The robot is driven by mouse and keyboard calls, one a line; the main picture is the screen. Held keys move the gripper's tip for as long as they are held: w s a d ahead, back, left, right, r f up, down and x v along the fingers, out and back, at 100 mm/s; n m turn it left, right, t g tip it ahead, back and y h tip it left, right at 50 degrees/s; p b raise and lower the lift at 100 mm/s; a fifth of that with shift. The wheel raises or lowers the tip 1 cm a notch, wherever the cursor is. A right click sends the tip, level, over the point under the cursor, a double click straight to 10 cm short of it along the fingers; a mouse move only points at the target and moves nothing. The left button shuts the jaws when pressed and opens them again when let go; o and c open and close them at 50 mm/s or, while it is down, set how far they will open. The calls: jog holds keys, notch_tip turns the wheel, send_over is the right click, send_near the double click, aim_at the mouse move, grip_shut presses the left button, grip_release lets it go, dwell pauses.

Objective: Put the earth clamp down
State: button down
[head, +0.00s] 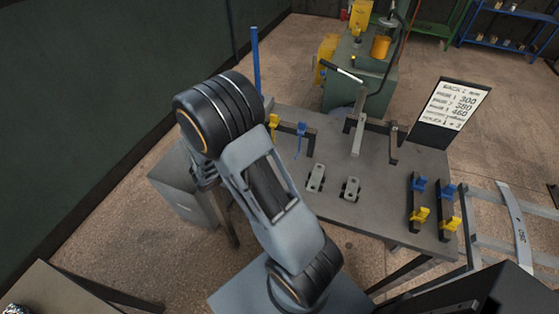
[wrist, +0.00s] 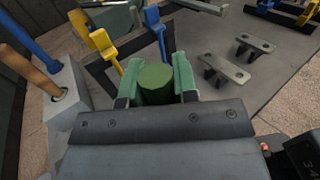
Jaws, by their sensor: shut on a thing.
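My gripper (wrist: 157,82) shows in the wrist view, its two green-padded fingers shut on a dark green round piece, the earth clamp (wrist: 155,84). Only its top end shows; its lower part is hidden, so I cannot tell whether it touches anything below. It is in front of a dark bracket carrying a yellow clamp (wrist: 100,38) and a blue clamp (wrist: 153,22). In the head view my arm hides the gripper and the earth clamp. The grey steel table (head: 375,190) is to the right of my arm there.
The table's middle has bare room.

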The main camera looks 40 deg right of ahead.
jog(key=d+f, duration=0.1)
jog(key=f, duration=0.1)
jog(key=d+f, duration=0.2)
jog(key=f, duration=0.1)
jog(key=d+f, duration=0.2)
jog(key=f, duration=0.1)
jog(key=shift+s, duration=0.3)
jog(key=shift+a+f, duration=0.1)
jog(key=shift+f, duration=0.35)
jog(key=shift+f, duration=0.1)
jog(key=shift+f, duration=0.15)
jog(key=c, duration=0.9)
grip_release()
